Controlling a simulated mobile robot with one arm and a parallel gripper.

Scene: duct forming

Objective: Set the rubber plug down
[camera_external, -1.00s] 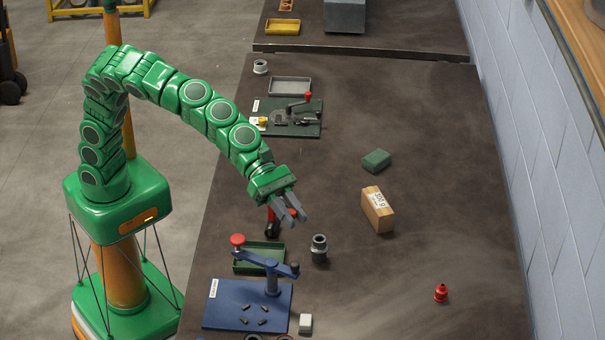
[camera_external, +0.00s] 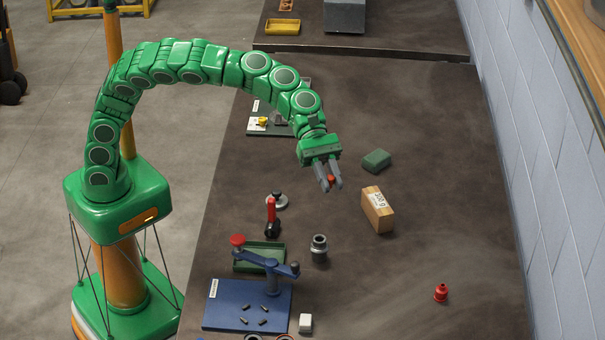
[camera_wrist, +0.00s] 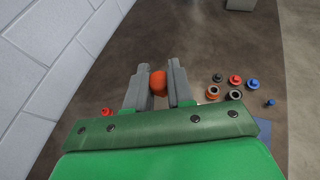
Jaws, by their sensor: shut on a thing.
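My gripper (camera_external: 330,184) is shut on a small red-orange plug (camera_external: 331,180), held between the grey fingertips over the dark workbench (camera_external: 430,110). In the wrist view the plug (camera_wrist: 158,82) sits between the two fingers (camera_wrist: 158,88), its rounded orange end showing; the rest is hidden. The gripper is above the middle of the bench, left of the green block (camera_external: 376,160) and the wooden block (camera_external: 377,208). I cannot tell its exact height, but the plug appears clear of the surface.
A black fitting (camera_external: 319,248), a red-handled tool (camera_external: 271,215), a green tray (camera_external: 259,257) and a blue fixture (camera_external: 247,304) stand nearer the front.

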